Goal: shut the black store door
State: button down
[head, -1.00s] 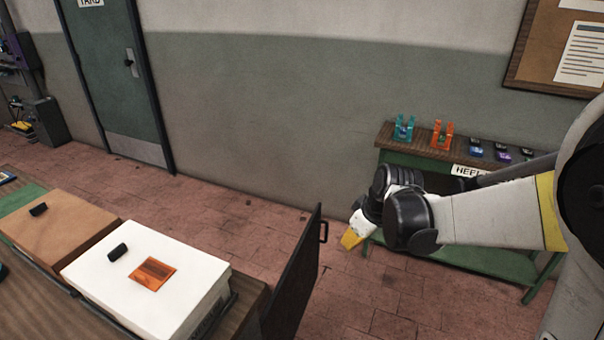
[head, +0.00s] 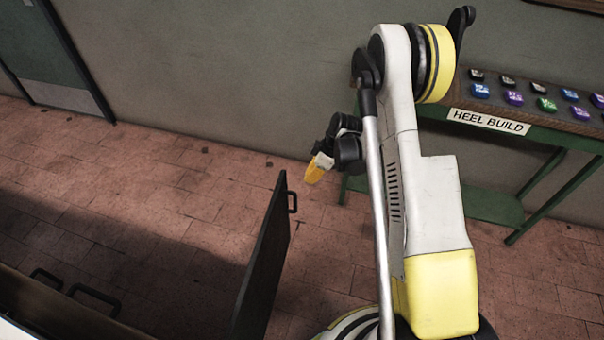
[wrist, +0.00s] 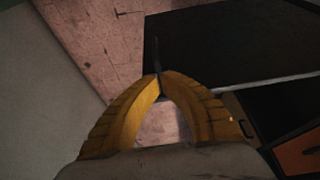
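The black store door (head: 265,262) stands open, swung out from the bench at the lower left, with its edge towards the wall. Its small black handle (head: 292,202) is near the top of the free edge. My gripper (head: 315,178) is just beyond the door's free edge, up and right of the handle in the head view, with a visible gap. In the wrist view its yellow fingers (wrist: 158,76) meet at the tips with nothing seen between them. A broad black panel, seemingly the door (wrist: 225,45), lies past the tips. A thin dark bar shows by the tips; I cannot tell if it is the handle.
A green bench (head: 490,200) labelled HEEL BUILD, with several small coloured items, stands right behind my arm. Black handles (head: 92,298) show on the bench front at lower left. The brick floor (head: 160,190) between door and wall is clear.

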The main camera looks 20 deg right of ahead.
jog(key=w+a+f+b, duration=0.3)
jog(key=a+f+b, duration=0.1)
jog(key=a+f, duration=0.2)
jog(key=shift+w+f+b, duration=0.4)
jog(key=shift+f, duration=0.5)
